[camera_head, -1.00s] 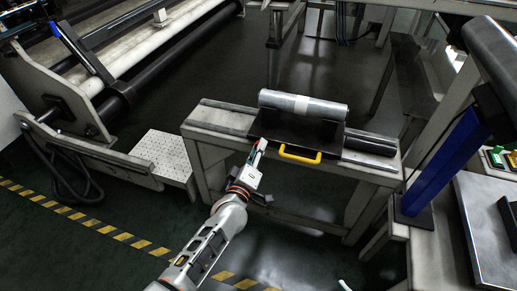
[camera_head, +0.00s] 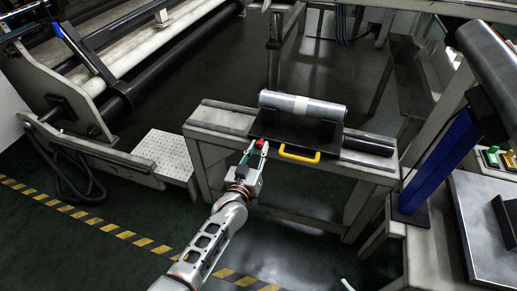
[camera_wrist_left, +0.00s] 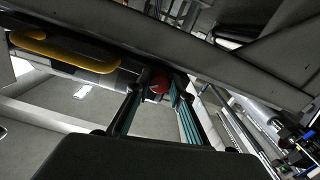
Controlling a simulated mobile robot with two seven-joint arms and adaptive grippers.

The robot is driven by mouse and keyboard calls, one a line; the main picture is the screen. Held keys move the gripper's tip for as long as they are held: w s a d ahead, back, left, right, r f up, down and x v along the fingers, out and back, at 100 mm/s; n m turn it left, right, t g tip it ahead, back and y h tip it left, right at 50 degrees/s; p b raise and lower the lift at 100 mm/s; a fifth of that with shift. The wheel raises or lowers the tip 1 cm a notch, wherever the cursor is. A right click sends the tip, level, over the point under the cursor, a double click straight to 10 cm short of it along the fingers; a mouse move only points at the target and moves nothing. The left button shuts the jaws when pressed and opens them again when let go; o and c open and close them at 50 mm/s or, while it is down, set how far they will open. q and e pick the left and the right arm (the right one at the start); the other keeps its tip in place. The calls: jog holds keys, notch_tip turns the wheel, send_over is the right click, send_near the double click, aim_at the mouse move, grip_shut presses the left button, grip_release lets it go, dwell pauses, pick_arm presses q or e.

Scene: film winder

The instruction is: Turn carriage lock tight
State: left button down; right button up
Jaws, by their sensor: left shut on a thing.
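The carriage lock appears as a small red knob (camera_head: 262,143) at the front left of the black carriage (camera_head: 292,131). The carriage carries a silver film roll (camera_head: 302,105) and has a yellow handle (camera_head: 299,154) at its front. My left gripper (camera_head: 254,150) is at the knob and shut on it. In the left wrist view the red knob (camera_wrist_left: 159,82) sits between the ends of the two greenish fingers (camera_wrist_left: 156,92). The gripper hides part of the knob, so its tightness cannot be seen. My right gripper is out of view.
The grey bench (camera_head: 222,116) bears the carriage, with a black roller (camera_head: 368,144) to its right. The yellow handle (camera_wrist_left: 65,52) is close to the left of my fingers in the wrist view. A blue post (camera_head: 440,163) stands on the right. The floor in front is free.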

pick_arm(q)
jog(key=shift+m, duration=0.5)
jog(key=c, duration=1.8)
grip_release()
jog(key=v, duration=1.2)
